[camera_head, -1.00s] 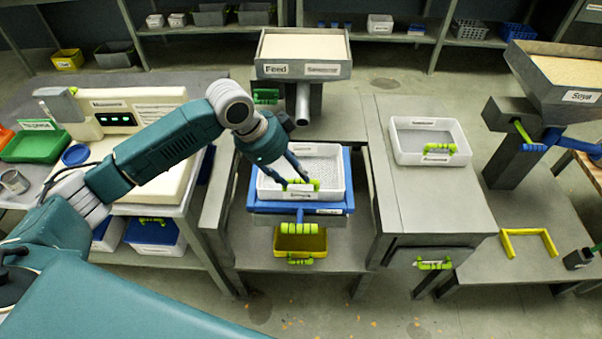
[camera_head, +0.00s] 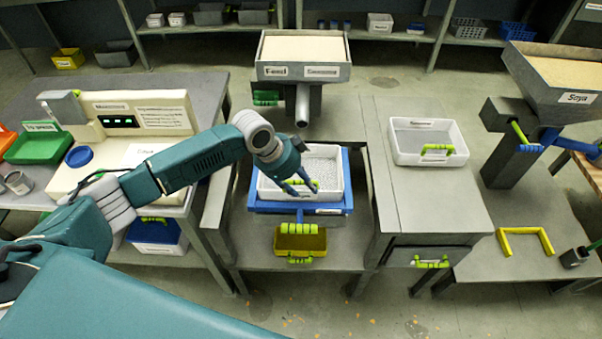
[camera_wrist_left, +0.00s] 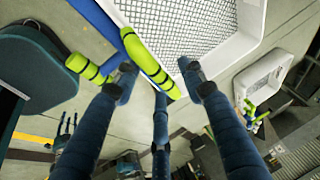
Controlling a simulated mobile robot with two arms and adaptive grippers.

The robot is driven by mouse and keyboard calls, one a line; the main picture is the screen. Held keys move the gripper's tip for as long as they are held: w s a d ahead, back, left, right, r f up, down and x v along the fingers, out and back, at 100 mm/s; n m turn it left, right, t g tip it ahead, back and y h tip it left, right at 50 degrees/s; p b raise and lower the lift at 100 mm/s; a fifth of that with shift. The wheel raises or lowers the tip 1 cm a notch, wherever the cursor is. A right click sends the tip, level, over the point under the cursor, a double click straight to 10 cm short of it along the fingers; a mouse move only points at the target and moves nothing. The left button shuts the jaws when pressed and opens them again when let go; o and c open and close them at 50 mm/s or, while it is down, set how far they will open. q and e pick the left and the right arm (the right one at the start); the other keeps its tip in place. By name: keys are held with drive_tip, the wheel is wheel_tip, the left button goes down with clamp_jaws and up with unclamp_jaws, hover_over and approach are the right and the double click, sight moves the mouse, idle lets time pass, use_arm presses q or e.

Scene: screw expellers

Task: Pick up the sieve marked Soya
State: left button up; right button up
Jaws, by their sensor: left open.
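A white sieve (camera_head: 336,172) with a mesh floor sits on a blue frame (camera_head: 262,205) at the middle station. Its mesh and white rim also show in the left wrist view (camera_wrist_left: 262,18). A green handle (camera_wrist_left: 147,55) with black bands lies at its near side. My left gripper (camera_head: 298,188) is open at that near edge, partly hiding the handle and front label. In the left wrist view its fingers (camera_wrist_left: 158,78) are spread around the handle. A second white sieve (camera_head: 462,150) with a green handle sits on the table to the right; its label is too small to read.
A hopper labelled Soya (camera_head: 577,97) stands at the right and a Feed hopper (camera_head: 262,72) behind the middle station. A yellow tray (camera_head: 300,241) is below. A weighing unit (camera_head: 120,120) stands left. A yellow bracket (camera_head: 545,242) lies on the right bench.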

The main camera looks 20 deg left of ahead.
use_arm(q)
drive_tip(key=shift+w+f, duration=0.1)
drive_tip(key=shift+f, duration=0.1)
drive_tip(key=shift+r, duration=0.1)
clamp_jaws()
